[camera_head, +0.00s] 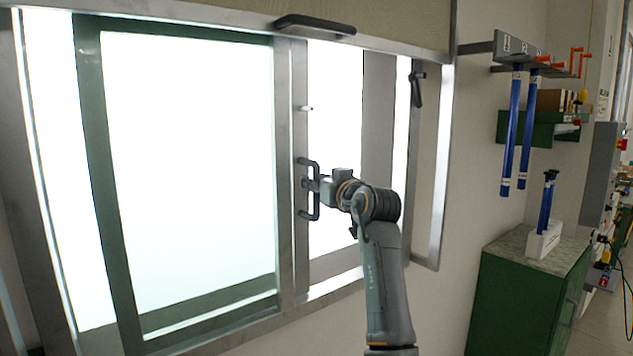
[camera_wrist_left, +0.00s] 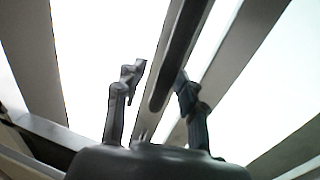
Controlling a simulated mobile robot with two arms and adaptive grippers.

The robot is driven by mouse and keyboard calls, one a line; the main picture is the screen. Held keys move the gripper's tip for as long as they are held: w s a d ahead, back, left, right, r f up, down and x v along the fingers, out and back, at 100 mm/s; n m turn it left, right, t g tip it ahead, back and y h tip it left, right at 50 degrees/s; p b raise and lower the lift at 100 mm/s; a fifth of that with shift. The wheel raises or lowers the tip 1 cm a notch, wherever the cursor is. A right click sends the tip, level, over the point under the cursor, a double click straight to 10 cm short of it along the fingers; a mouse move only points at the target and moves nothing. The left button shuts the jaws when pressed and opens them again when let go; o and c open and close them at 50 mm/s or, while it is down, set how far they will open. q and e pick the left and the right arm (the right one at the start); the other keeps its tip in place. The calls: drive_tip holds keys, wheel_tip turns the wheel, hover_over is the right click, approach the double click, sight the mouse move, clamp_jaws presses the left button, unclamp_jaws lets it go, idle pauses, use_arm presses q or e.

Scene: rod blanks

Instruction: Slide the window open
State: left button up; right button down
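The window has a sash with a dark green border (camera_head: 97,150) and a grey metal upright (camera_head: 284,150) at its right edge. A dark vertical bar handle (camera_head: 316,211) stands on that upright. My left gripper (camera_head: 312,185) is at the middle of the handle, reaching in from the right. In the left wrist view, the handle (camera_wrist_left: 180,55) runs between the two fingers of my left gripper (camera_wrist_left: 157,90). The fingers are apart, with a visible gap between the left finger and the bar. The right finger is close to the bar; contact is unclear. My right gripper is not seen.
Another dark handle (camera_head: 315,24) sits on the top frame, and a dark latch (camera_head: 416,84) on the right frame. Blue rods (camera_head: 511,135) hang from a wall rack at right. A green cabinet (camera_head: 522,300) stands below, bearing a white holder (camera_head: 541,241).

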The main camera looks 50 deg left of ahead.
use_arm(q)
drive_tip(key=shift+s+d, duration=0.1)
drive_tip(key=v, duration=1.2)
drive_tip(key=shift+r, duration=0.1)
